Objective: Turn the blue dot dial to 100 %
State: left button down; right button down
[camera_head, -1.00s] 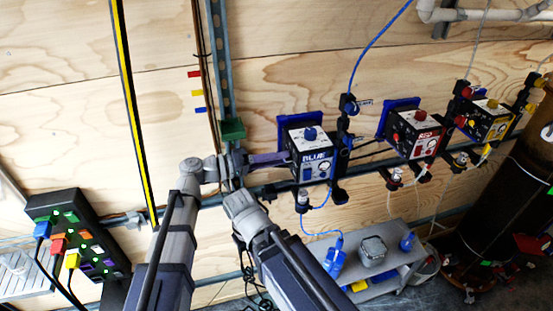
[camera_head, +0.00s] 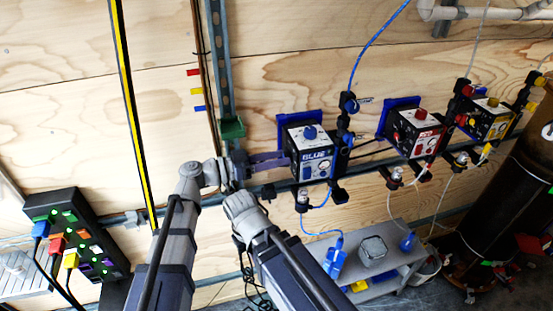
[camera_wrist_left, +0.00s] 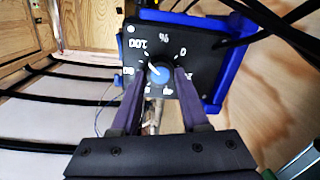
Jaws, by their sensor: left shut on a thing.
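The blue dial (camera_wrist_left: 160,74) sits on the dark side face of the box marked BLUE (camera_head: 309,150). In the left wrist view, a scale surrounds it, with 100 at upper left, 80 at left and 0 at upper right. A white pointer mark on the dial points up-left, seemingly between 80 and 100. My left gripper (camera_wrist_left: 159,82) is shut on the dial, one finger on each side. The fingers hide part of the lower scale. In the head view my left gripper (camera_head: 283,160) reaches the box's left face. My right gripper is not in view.
Boxes marked RED (camera_head: 418,133) and a yellow one (camera_head: 487,118) hang farther right. A power strip (camera_head: 75,235) with coloured plugs is at left. A grey shelf (camera_head: 372,278) stands below. Cables hang around the boxes.

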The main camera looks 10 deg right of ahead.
pick_arm(q)
jog(key=shift+s+f+m, duration=0.1)
jog(key=shift+m, duration=0.5)
jog(key=shift+c, duration=2)
grip_release()
jog(key=shift+a, duration=0.15)
jog(key=a, duration=0.7)
jog(key=shift+s+a, duration=0.3)
